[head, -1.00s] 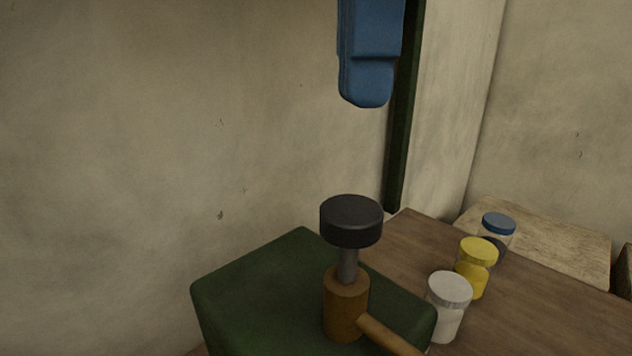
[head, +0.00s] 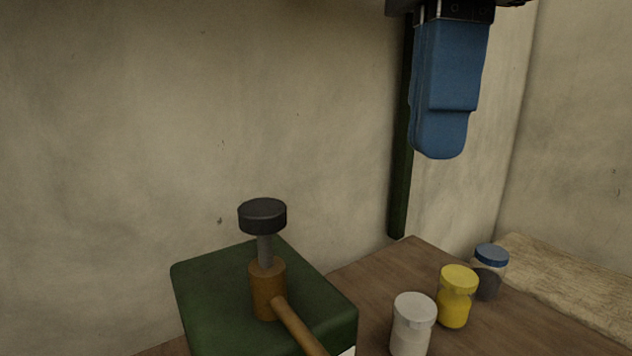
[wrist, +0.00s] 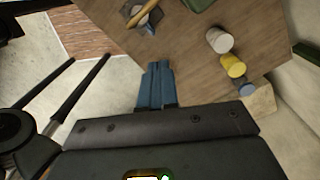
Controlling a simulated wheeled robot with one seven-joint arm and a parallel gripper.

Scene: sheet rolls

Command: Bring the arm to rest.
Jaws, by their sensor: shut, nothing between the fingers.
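My gripper (head: 440,140) hangs at the upper right of the head view, its blue fingers pointing down. It is above the wooden table (head: 385,275) and clear of everything on it. In the wrist view the blue fingers (wrist: 159,70) are together, with nothing between them. My arm above the gripper is mostly outside the head view.
A green block (head: 205,300) bears a wooden tool with a black round head (head: 262,215). A white jar (head: 412,325), a yellow jar (head: 457,298) and a blue-lidded jar (head: 490,270) stand to its right. A wall (head: 120,150) rises behind.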

